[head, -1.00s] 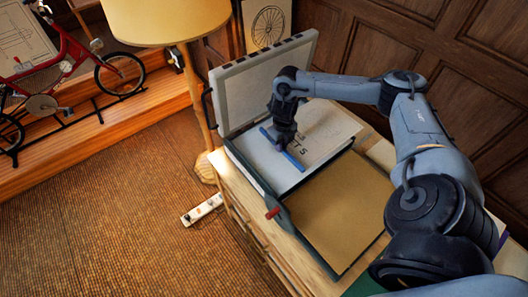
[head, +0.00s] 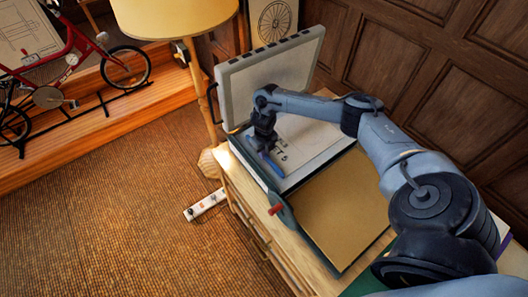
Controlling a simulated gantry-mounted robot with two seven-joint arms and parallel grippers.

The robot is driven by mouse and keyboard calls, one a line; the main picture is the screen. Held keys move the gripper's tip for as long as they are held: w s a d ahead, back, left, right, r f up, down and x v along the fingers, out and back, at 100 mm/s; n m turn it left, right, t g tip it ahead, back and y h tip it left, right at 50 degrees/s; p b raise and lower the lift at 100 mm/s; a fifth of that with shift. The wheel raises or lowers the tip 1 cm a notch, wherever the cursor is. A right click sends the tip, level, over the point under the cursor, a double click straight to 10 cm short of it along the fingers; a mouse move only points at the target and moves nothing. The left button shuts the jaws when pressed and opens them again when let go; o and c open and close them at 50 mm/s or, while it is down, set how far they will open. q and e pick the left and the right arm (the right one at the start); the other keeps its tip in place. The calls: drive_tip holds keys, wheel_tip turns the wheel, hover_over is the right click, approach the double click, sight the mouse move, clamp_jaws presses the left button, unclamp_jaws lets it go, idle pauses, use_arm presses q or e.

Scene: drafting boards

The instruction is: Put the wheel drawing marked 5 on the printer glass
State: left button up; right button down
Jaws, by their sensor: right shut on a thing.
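The wheel drawing (head: 308,142) is a pale sheet with faint lines and lettering ending in "T 5". It lies over the printer glass, mostly flat as far as I can tell. A blue strip runs along its near left edge. The printer's grey lid (head: 270,84) stands open behind it. My right gripper (head: 266,150) points down and is shut on the drawing at the blue strip, hiding part of that edge. The glass itself is largely covered by the sheet. My left gripper is out of view.
A floor lamp (head: 172,20) stands close left of the lid. A red bicycle (head: 75,60) is far left. A white power strip (head: 206,204) lies on the floor.

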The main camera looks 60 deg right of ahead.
drive_tip(key=shift+f, duration=0.15)
drive_tip(key=c, duration=1.1)
unclamp_jaws()
